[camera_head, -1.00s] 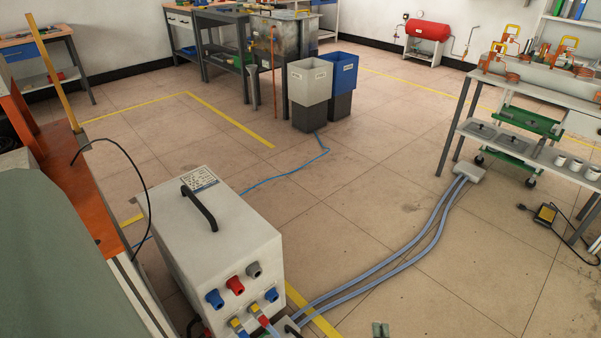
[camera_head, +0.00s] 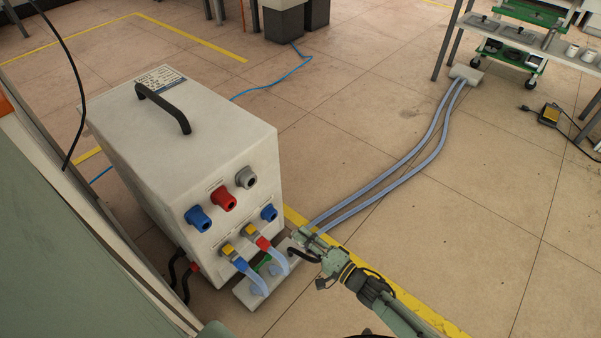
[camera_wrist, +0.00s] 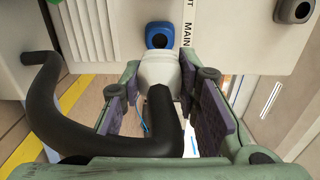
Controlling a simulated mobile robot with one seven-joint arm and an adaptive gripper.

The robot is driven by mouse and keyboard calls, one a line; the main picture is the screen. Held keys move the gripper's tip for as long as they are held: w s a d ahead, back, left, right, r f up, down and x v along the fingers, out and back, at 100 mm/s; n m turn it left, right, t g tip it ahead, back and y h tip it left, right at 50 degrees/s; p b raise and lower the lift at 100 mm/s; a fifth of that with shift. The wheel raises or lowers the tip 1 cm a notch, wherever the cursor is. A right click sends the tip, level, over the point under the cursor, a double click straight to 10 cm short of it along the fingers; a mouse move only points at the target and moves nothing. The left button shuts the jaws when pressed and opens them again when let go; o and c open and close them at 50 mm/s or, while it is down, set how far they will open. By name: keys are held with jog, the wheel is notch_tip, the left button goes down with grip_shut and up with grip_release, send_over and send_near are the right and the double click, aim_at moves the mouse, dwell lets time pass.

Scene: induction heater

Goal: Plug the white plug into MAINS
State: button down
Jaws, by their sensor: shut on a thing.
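The white plug (camera_wrist: 160,70) with its thick black cable (camera_wrist: 165,110) is held between the pads of my gripper (camera_wrist: 165,95) in the wrist view. Its front end lies just below the blue MAINS socket (camera_wrist: 160,35), overlapping its lower edge in the picture; I cannot tell whether they touch. Part of the MAINS label (camera_wrist: 187,35) shows beside the socket. In the head view, my gripper (camera_head: 306,238) is just right of and below the blue socket (camera_head: 268,213) on the front of the pale heater cabinet (camera_head: 190,150). The plug is too small to make out clearly there.
Red (camera_head: 224,198), blue (camera_head: 198,218) and grey (camera_head: 246,177) connectors stick out above. Two hoses with yellow collars enter the cabinet left of my gripper, above a pale floor block (camera_head: 245,292). Pale blue hoses (camera_head: 400,165) cross the floor.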

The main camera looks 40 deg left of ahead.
jog(key=a+b, duration=0.1)
jog(key=a, duration=0.6)
jog(key=shift+w+a, duration=0.25)
jog(key=shift+a, duration=0.1)
jog(key=shift+w+a, duration=0.1)
jog(key=shift+a, duration=0.5)
dwell(2.4)
jog(key=c, duration=1.2)
grip_release()
jog(key=shift+o, duration=0.4)
jog(key=shift+d, duration=0.1)
jog(key=d, duration=1.1)
jog(key=shift+s+d, duration=0.4)
jog(key=shift+s, duration=0.05)
jog(key=shift+r, duration=0.1)
